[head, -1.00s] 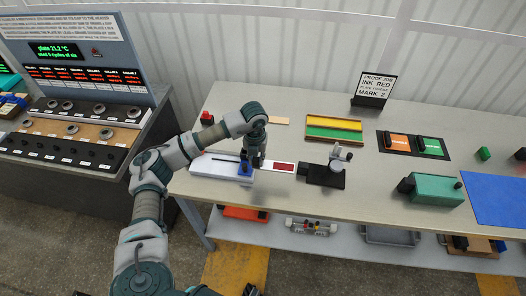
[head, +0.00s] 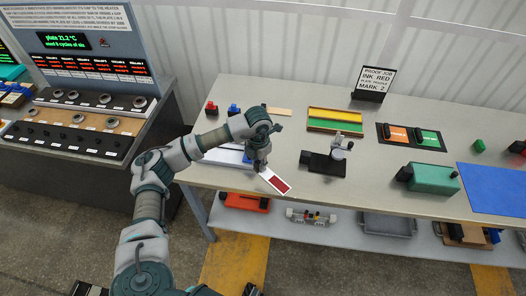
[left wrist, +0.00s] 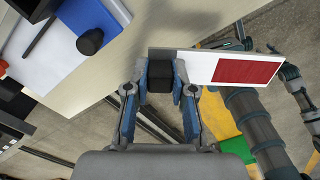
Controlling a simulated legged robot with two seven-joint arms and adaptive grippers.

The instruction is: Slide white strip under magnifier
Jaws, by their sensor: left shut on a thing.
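The white strip (head: 284,187) carries a dark red rectangle. It sticks out from my left gripper (head: 261,168) at a slant, toward the lower right, near the table's front edge.
The white board (head: 225,156) with a blue block (left wrist: 88,22) lies left of the strip. A yellow-green tray (head: 335,124) lies behind the magnifier. A green box device (head: 432,179) stands to the right. Table space between strip and magnifier is clear.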

